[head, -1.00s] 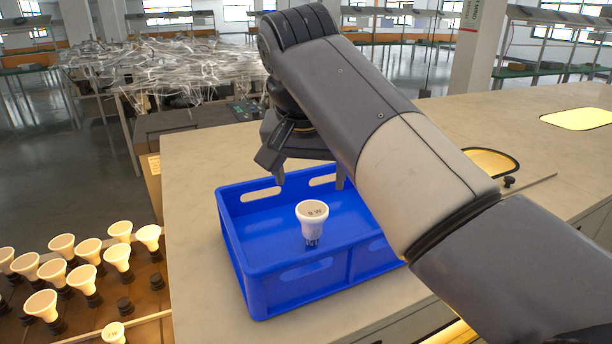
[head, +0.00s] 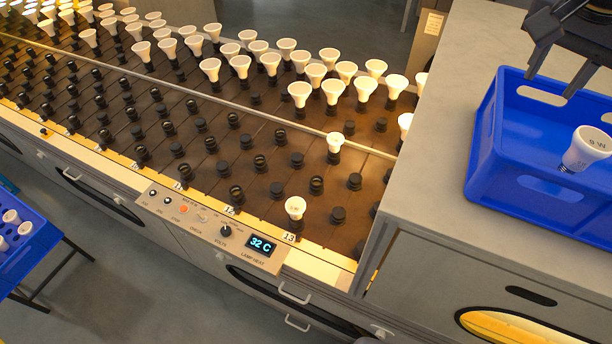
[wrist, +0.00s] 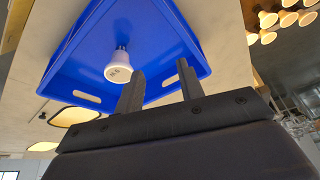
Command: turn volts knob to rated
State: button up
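The volts knob (head: 225,231) is a small black knob on the control panel (head: 204,222) at the front edge of the bulb rack. A lit display (head: 263,245) right of the knob reads 32 C. I cannot read the knob's setting. My gripper (head: 570,88) is at the upper right of the head view, above the blue crate and far from the knob. In the wrist view, its two fingers (wrist: 160,88) are apart with nothing between them. A white bulb (wrist: 118,66) is in the crate beyond the fingers.
The blue crate (head: 478,178) stands on the grey counter (head: 421,195) at the right. The rack (head: 130,160) holds many dark sockets and rows of lit bulbs. Another blue crate (head: 38,249) with bulbs is at the lower left. Open floor (head: 110,290) lies before the rack.

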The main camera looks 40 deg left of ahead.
aim_at(226, 231)
jog(key=u, duration=2.5)
jog(key=i+j+z, duration=0.2)
jog(key=z, duration=0.25)
jog(key=i+j+z, duration=0.2)
jog(key=z, duration=0.25)
jog(key=k+j, duration=0.05)
jog(key=j, duration=0.05)
